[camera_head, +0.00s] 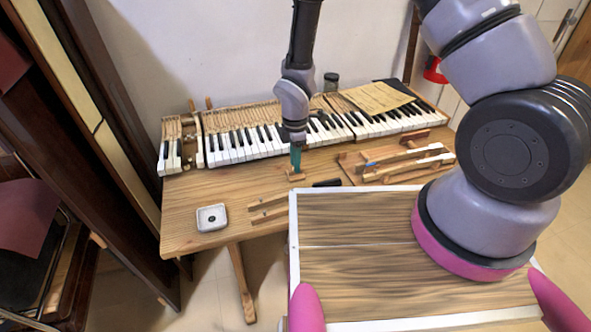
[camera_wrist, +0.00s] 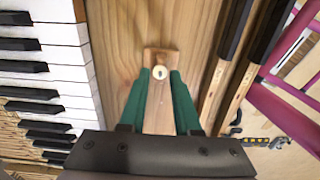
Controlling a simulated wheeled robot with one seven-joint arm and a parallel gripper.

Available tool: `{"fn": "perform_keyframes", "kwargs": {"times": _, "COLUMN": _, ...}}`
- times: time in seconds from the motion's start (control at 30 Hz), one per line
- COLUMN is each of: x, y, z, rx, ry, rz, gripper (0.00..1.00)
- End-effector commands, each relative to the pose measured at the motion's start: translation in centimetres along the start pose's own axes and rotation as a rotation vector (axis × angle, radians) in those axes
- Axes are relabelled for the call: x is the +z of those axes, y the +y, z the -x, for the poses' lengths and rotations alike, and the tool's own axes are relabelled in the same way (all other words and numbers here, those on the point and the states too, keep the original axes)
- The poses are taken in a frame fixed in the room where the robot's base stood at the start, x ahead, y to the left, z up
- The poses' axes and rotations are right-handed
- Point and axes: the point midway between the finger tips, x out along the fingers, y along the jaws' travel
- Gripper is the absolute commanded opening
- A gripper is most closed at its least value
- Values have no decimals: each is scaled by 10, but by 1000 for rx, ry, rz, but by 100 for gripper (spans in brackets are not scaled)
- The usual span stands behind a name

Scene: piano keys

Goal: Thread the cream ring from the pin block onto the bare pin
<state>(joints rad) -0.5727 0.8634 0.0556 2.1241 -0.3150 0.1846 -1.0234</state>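The cream ring (camera_wrist: 160,73) sits near the far end of the wooden pin block (camera_wrist: 160,57) in the wrist view, with a small dark mark at its centre. The pin block also shows small on the table in the head view (camera_head: 295,177). My gripper (camera_wrist: 159,77) points down at the block with its green fingers apart, one on each side of the ring. The fingers look empty; whether they touch the block or ring is unclear. My gripper also shows in the head view (camera_head: 296,168), just over the block. I cannot make out the bare pin.
The piano keyboard (camera_head: 245,146) runs behind my gripper. A white dish (camera_head: 211,218) stands at the table's front left. Two wooden strips (camera_head: 268,208) lie before the block, and a wooden tray (camera_head: 352,168) with key parts lies to its right.

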Motion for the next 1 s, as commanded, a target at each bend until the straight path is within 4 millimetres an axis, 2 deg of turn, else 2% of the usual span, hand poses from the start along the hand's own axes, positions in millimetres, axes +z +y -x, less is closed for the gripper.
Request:
{"fn": "perform_keyframes", "kwargs": {"times": 0.77, "x": 0, "y": 0, "z": -8, "rx": -1, "ry": 0, "rz": -1, "gripper": 31}}
{"fn": "perform_keyframes", "kwargs": {"times": 0.8, "x": 0, "y": 0, "z": -8, "rx": -1, "ry": 0, "rz": -1, "gripper": 20}}
{"fn": "perform_keyframes", "kwargs": {"times": 0.83, "x": 0, "y": 0, "z": -8, "rx": -1, "ry": 0, "rz": -1, "gripper": 13}}
{"fn": "perform_keyframes", "kwargs": {"times": 1.0, "x": 0, "y": 0, "z": -8, "rx": -1, "ry": 0, "rz": -1, "gripper": 12}}
